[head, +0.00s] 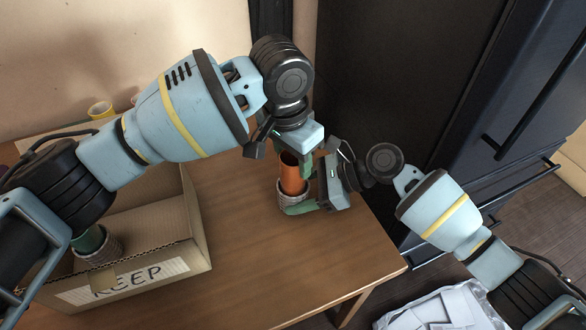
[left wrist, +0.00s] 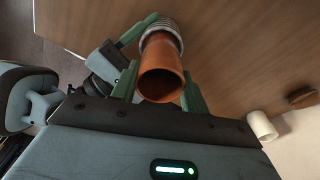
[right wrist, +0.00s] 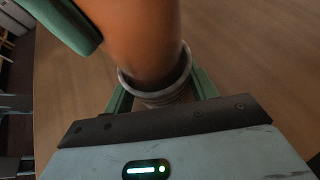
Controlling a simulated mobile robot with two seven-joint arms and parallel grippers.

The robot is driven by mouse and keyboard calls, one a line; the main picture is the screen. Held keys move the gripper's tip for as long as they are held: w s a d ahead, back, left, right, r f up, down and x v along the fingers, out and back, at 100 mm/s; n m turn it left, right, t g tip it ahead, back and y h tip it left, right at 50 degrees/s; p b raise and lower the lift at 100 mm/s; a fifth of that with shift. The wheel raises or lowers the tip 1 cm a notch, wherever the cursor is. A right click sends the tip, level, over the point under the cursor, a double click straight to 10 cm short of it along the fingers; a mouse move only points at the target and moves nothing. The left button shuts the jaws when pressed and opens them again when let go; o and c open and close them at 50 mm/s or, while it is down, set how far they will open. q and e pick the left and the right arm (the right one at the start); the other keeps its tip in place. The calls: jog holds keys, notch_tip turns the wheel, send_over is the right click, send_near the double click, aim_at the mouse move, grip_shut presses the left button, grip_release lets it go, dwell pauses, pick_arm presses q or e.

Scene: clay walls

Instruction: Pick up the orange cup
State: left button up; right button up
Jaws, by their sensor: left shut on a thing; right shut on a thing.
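The orange cup (head: 292,178) stands upright with its lower end inside a grey ribbed cup (head: 293,203) near the right part of the table. My left gripper (head: 293,164) is shut on the orange cup from above, one green finger on each side. The left wrist view shows its open mouth (left wrist: 161,84) between the fingers. My right gripper (head: 296,207) is shut on the ribbed cup from the right, low down. The right wrist view shows the ribbed rim (right wrist: 158,90) around the orange cup's lower part. The orange cup's bottom is hidden.
A cardboard box (head: 190,250) marked KEEP stands at left, with a green and ribbed item (head: 96,243) inside, partly behind my left arm. The wooden table (head: 265,265) is clear in front. A dark cabinet (head: 440,90) stands at right.

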jog(key=o, duration=0.9)
jog(key=shift+c, duration=0.2)
pick_arm(q)
notch_tip(320, 180, up, 6)
jog(key=shift+r, duration=0.2)
pick_arm(e)
jog(key=v, duration=1.2)
pick_arm(q)
jog(key=shift+s, duration=0.1)
pick_arm(e)
jog(key=shift+s, duration=0.1)
